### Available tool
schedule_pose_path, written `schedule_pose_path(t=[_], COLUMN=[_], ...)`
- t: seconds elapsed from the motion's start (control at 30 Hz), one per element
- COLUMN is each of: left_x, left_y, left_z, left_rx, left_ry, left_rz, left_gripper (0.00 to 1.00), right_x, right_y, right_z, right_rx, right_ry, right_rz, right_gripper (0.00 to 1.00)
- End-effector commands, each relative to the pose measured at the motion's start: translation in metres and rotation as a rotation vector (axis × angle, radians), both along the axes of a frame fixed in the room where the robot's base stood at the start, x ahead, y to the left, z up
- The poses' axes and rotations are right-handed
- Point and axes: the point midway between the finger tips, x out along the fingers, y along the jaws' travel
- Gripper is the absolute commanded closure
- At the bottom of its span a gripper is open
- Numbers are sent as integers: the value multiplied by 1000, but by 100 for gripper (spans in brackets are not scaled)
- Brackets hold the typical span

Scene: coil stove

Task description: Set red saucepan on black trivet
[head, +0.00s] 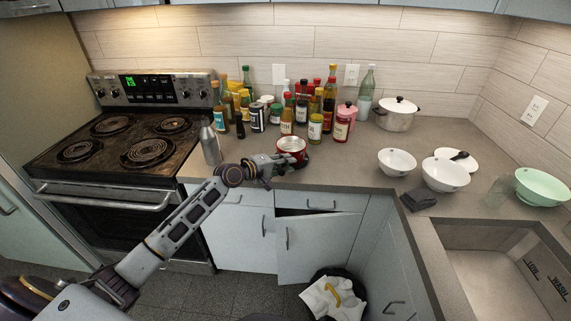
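The red saucepan (291,146) is at the front of the counter, just right of the stove, with its pale inside facing up. My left gripper (283,166) is at its near side, against or very close to it. The saucepan's handle is not visible; the gripper may cover it. The fingers are small and dark, so I cannot tell whether they are closed on anything. A dark edge shows under the saucepan's right side, but I cannot tell whether it is the black trivet. My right gripper is out of view.
Several bottles and jars (315,128) crowd behind the saucepan. A grey metal bottle (210,146) stands left, near the coil stove (124,140). White bowls (397,161), a dark folded item (418,201) and the sink are right. Counter between saucepan and bowls is clear.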

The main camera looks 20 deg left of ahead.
Motion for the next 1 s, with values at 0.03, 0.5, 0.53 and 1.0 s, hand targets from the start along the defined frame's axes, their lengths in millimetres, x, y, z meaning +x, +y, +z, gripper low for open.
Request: schedule_pose_path(t=[0.03,0.5,0.53,1.0], left_x=[0,0,0,-24], left_y=[0,0,0,15], left_z=[0,2,3,9], left_rx=[0,1,1,1], left_ry=[0,-1,-1,1], left_rz=[0,0,0,0], left_gripper=[67,57,57,57], right_x=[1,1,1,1], right_y=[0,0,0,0], right_z=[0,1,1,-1], right_rx=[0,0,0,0], right_ry=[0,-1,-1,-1], right_rz=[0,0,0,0], right_gripper=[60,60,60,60])
